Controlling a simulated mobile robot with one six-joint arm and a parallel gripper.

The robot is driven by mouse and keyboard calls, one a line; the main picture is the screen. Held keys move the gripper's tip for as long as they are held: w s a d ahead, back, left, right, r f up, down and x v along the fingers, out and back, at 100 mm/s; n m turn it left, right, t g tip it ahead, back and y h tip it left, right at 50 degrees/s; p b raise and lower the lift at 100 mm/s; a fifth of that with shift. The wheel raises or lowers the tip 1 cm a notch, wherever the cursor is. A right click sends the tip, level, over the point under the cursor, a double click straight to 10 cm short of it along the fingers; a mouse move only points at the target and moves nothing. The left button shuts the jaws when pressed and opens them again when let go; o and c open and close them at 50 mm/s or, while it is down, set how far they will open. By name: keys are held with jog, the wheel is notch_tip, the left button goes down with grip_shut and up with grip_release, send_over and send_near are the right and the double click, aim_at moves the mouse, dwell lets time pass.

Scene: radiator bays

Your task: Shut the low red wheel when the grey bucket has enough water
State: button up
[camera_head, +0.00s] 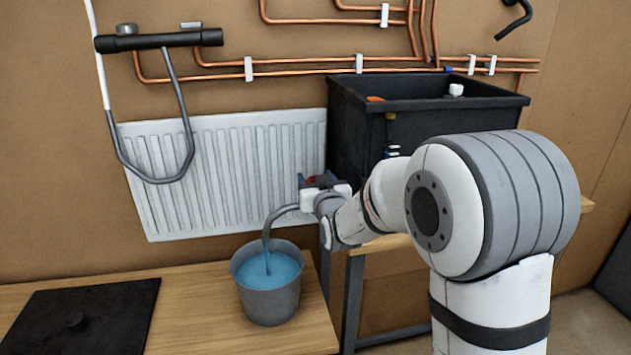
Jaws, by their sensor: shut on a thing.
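The grey bucket (270,303) stands upright on the low wooden bench, below the radiator's right end. Blue water (268,270) fills it to a little below the rim. A grey hose (266,233) curves down from beside my gripper into the bucket, its lower end over or in the water. The low red wheel (311,179) is at the radiator's lower right; only a small bit of red shows. My gripper (318,184) is at the wheel with its jaws shut on it. The fingers hide most of the wheel, and whether it is turned cannot be told.
A white radiator (220,170) hangs on the brown wall under copper pipes (300,72). A black tank (350,125) stands on a higher bench at the right. A black slab (80,317) lies on the low bench (190,300) left of the bucket, with bare wood between.

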jog(key=shift+f, duration=0.15)
jog(key=m+h+b, duration=0.1)
jog(key=m+h, duration=0.1)
jog(key=h, duration=0.1)
jog(key=shift+t+b, duration=0.3)
jog(key=shift+b, duration=0.1)
jog(key=m+h, duration=0.2)
jog(key=h, duration=0.1)
jog(key=m+h+p, duration=0.1)
jog(key=shift+d+r+h, duration=0.25)
jog(key=shift+d+h, duration=0.05)
jog(key=shift+h, duration=0.1)
jog(key=m+h+p, duration=0.1)
jog(key=h, duration=0.1)
jog(key=m+g+h+p, duration=0.1)
jog(key=m+h, duration=0.1)
jog(key=d+m+g+h+p, duration=0.1)
jog(key=h, duration=0.1)
jog(key=shift+m+h+p, duration=0.3)
jog(key=shift+s+d+m+g+h+p, duration=0.15)
jog(key=shift+m+g+h+p, duration=0.35)
jog(key=shift+m+g+h, duration=0.6)
jog(key=shift+s+d+m+g+h+p, duration=0.15)
jog(key=shift+m+g+h+p, duration=0.35)
jog(key=shift+m+g+h, duration=0.55)
jog(key=shift+f+g+h, duration=0.1)
jog(key=shift+g+h, duration=0.15)
jog(key=shift+h, duration=0.1)
jog(key=o, duration=1)
